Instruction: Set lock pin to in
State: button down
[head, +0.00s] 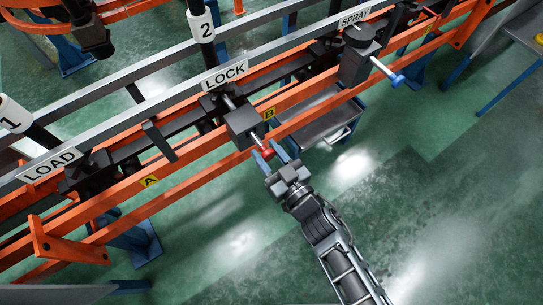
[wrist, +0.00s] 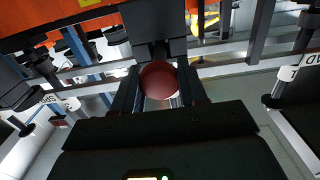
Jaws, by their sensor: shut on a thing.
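The lock pin shows as a red knob (head: 267,153) on a short metal rod, coming out of a dark block (head: 242,126) under the LOCK sign (head: 225,75). Some bare rod shows between the block and the knob. My gripper (head: 270,156) reaches up from the lower right with its two fingers around the knob, shut on it. In the wrist view the red knob (wrist: 158,80) sits between the two fingers, in front of the dark block (wrist: 155,25). The far side of the knob is hidden.
Orange rails (head: 310,111) run diagonally past the block. A SPRAY station with a blue-knobbed pin (head: 397,80) is at upper right, a LOAD sign (head: 49,165) at left. Green floor at lower right is clear.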

jog(key=shift+w+a+r, duration=0.1)
jog(key=shift+w+r, duration=0.1)
jog(key=shift+r, duration=0.05)
jog(key=c, duration=0.7)
grip_release()
jog(key=shift+f, duration=0.1)
jog(key=shift+s, duration=0.1)
jog(key=v, duration=0.7)
jog(key=shift+s+d, duration=0.25)
jog(key=s+d+r+m+t+h, duration=0.1)
jog(key=s+d+r+m+h, duration=0.35)
jog(key=s+d, duration=0.95)
jog(key=s+d+r+m+h, duration=0.1)
jog(key=s+d+r+h, duration=0.1)
jog(key=s+r, duration=0.4)
jog(key=s+d+r+m+g+h, duration=0.1)
jog(key=s+d+r+h, duration=0.1)
jog(key=s+r, duration=0.4)
notch_tip(320, 180, up, 4)
jog(key=shift+s+f+h, duration=0.1)
jog(key=shift+s+h, duration=0.2)
jog(key=shift+h, duration=0.45)
